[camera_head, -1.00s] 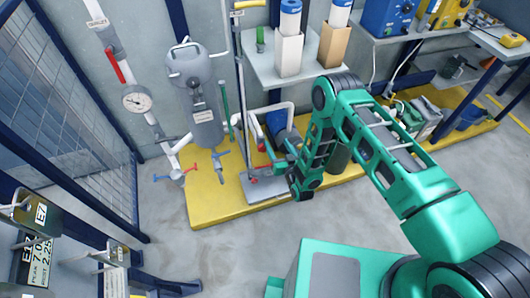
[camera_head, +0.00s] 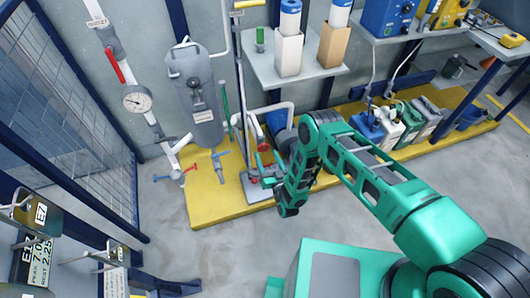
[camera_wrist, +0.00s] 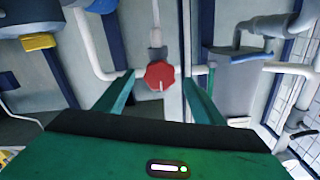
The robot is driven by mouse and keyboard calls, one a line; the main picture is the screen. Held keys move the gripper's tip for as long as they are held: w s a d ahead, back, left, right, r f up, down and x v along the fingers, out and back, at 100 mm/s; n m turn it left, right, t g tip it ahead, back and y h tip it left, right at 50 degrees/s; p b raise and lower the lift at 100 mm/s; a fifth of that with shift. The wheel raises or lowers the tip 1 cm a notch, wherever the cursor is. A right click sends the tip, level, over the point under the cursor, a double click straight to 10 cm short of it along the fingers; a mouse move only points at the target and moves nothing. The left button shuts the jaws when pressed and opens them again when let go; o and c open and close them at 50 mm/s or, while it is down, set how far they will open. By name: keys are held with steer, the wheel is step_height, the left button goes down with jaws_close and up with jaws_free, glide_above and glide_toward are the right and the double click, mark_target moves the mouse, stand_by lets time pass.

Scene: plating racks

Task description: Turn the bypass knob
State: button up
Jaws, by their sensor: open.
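The red, many-sided knob (camera_wrist: 159,75) with a pale pointer mark faces me on a pipe in the wrist view. The mark points down in that picture. My gripper (camera_wrist: 158,80) is open, with one green finger on each side of the knob and visible gaps between. Whether the fingertips reach past the knob's face is unclear. In the head view my gripper (camera_head: 264,172) is low in front of the pump and pipes on the yellow platform. Red parts show near it there, but I cannot tell which one is the knob.
A grey tank (camera_head: 195,100) and a pipe with a gauge (camera_head: 137,99) stand left of my gripper. A shelf (camera_head: 300,72) with filter housings is above it. Several jugs (camera_head: 395,125) stand on the yellow platform (camera_head: 215,208) to the right. The floor in front is clear.

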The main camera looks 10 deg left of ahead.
mark_target(264, 150)
steer(key=shift+x, duration=1.65)
steer(key=c, duration=1.1)
steer(key=shift+o, duration=0.2)
